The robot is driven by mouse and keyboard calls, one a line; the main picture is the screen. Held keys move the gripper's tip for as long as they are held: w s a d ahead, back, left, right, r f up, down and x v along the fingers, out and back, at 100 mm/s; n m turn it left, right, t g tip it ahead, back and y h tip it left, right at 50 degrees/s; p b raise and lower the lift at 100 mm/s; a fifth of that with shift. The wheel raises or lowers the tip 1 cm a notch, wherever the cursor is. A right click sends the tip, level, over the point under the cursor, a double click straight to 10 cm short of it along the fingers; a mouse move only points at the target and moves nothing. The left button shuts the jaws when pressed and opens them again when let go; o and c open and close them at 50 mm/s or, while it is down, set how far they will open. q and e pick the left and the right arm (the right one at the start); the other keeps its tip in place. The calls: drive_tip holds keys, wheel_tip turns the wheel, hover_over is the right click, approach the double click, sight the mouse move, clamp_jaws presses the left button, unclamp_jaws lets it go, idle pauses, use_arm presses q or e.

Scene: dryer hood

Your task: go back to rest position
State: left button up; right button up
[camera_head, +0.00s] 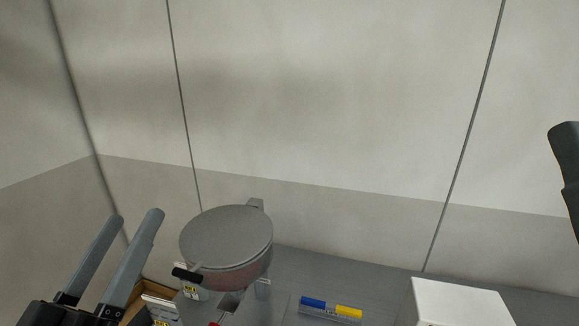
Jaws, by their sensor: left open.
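My left gripper (137,217) is at the lower left in the head view. Its two grey fingers point up and are apart, with nothing between them. It is to the left of a round grey lidded device (226,236), apart from it in the picture. The lid is down flat, with a dark handle (187,275) at its front left. A dark part (567,165) at the right edge seems to be of my right arm or gripper; its jaws cannot be made out.
A white box (460,303) stands at the lower right. A small rack with a blue piece (313,302) and a yellow piece (349,311) is at the front. A brown tray edge (134,303) shows behind my left gripper. Bare grey surface (385,285) lies between. Pale walls enclose the back and left.

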use_arm(q)
drive_tip(key=s+d+r+m+t, duration=0.35)
drive_tip(key=s+r, duration=0.35)
drive_tip(key=r, duration=0.5)
wheel_tip(320, 180, up, 21)
drive_tip(key=s+p, duration=0.1)
drive_tip(key=p, duration=1.8)
wheel_tip(320, 180, down, 34)
drive_tip(key=b, duration=3.3)
drive_tip(key=shift+a+f+m+t+b, duration=0.2)
drive_tip(key=shift+a+m+t+b, duration=0.1)
drive_tip(key=shift+a+m+t, duration=0.05)
